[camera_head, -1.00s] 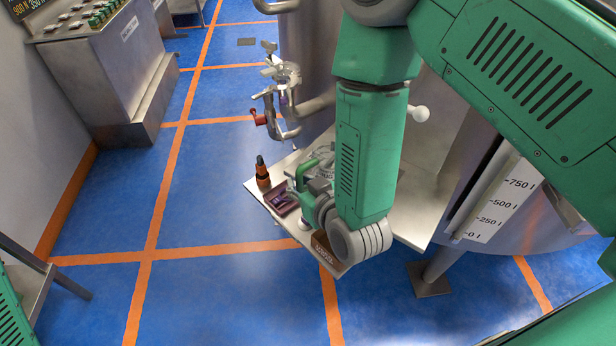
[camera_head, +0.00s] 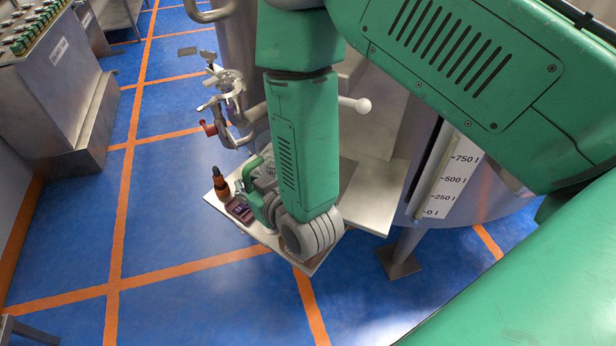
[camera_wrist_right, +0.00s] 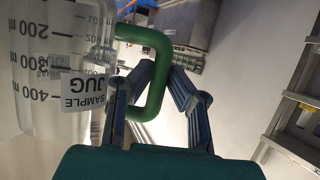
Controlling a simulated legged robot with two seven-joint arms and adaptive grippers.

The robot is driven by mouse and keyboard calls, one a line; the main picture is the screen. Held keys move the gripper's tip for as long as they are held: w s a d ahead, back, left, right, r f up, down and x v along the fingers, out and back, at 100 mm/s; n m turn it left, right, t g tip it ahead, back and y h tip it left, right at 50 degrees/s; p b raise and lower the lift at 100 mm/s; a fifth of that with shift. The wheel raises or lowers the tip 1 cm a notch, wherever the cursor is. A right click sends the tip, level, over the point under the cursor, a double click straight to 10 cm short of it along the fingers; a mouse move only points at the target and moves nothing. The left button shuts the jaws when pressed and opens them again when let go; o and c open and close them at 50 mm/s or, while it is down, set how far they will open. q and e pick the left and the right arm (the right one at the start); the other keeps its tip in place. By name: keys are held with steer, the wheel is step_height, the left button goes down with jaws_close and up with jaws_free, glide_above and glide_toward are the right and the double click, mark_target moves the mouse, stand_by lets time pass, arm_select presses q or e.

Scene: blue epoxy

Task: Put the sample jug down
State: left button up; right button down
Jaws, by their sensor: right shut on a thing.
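The sample jug is clear plastic with printed marks, a white label and a green handle. In the right wrist view the jug (camera_wrist_right: 62,50) fills the left side, its label upside down in the picture. My right gripper (camera_wrist_right: 158,75) is shut on its green handle (camera_wrist_right: 160,45). In the head view the jug (camera_head: 264,171) is partly hidden by my right gripper (camera_head: 262,204) and forearm. It is over the steel shelf (camera_head: 213,197); I cannot tell whether its base touches. My left gripper is not in view.
On the shelf's left part stand an orange bottle with a dark top (camera_head: 222,186) and a small dark purple box (camera_head: 240,210), close to the jug. Pipework with a red handle (camera_head: 208,128) and a steel tank (camera_head: 240,40) are behind. Blue floor lies beyond the shelf edge.

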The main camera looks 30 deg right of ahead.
steer(key=shift+h, duration=0.3)
steer(key=w+d+b, duration=0.1)
steer(key=d+b, duration=0.1)
steer(key=w+d+b, duration=0.1)
steer(key=d+b, duration=0.1)
steer(key=d, duration=0.1)
steer(key=w+d+b, duration=0.1)
steer(key=d+b, duration=0.1)
steer(key=d, duration=0.1)
steer(key=shift+w+f, duration=0.2)
steer(key=shift+w, duration=0.2)
steer(key=d+m+b, duration=0.1)
steer(key=d+b, duration=0.3)
steer(key=d, duration=0.3)
steer(key=shift+h, duration=0.3)
steer(key=f, duration=0.3)
steer(key=f+b, duration=0.1)
steer(key=f, duration=0.5)
steer(key=shift+w+d+b, duration=0.25)
steer(key=shift+b, duration=0.15)
steer(key=shift+r, duration=0.15)
steer(key=c, duration=1.5)
jaws_free()
